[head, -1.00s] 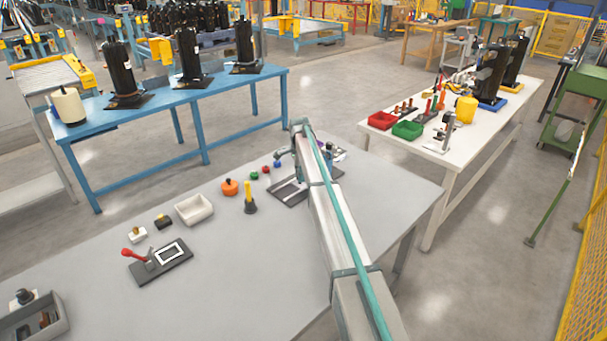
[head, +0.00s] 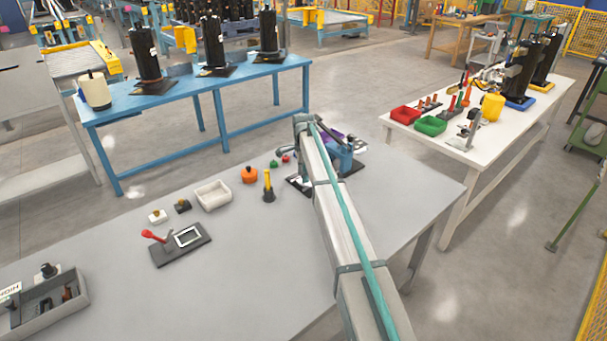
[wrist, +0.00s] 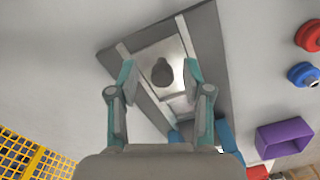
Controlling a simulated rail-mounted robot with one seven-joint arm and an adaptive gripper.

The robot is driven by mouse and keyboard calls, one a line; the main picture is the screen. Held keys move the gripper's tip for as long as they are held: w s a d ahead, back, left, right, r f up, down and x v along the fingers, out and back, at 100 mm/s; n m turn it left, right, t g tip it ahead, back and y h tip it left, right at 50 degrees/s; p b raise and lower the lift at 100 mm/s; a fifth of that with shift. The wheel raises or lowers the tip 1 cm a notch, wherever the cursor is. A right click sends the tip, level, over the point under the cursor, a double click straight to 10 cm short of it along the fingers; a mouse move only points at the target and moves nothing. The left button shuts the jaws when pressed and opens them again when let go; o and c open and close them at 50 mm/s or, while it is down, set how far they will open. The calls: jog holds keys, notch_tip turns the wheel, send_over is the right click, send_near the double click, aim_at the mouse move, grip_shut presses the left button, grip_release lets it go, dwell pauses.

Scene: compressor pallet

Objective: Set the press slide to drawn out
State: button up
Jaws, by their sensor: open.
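The press slide (wrist: 165,48) shows in the wrist view as a pale plate in a dark grey base with rails. A dark round knob (wrist: 162,75) stands on it. My gripper (wrist: 159,72) is open, with one finger on each side of the knob and a visible gap to both. I cannot tell its height over the plate. In the head view the dark base (head: 297,184) shows only partly, with my arm hiding the gripper, the knob and most of the slide. A blue press body (head: 343,157) stands just beyond my arm.
A purple bin (wrist: 284,138) and blue and red knobs lie right of the base in the wrist view. On the grey table (head: 250,260) are a yellow-handled tool (head: 268,187), a white tray (head: 212,195) and a red-handled clamp (head: 180,243).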

notch_tip(320, 180, up, 12)
dwell(0.6)
jog(key=shift+d, duration=0.1)
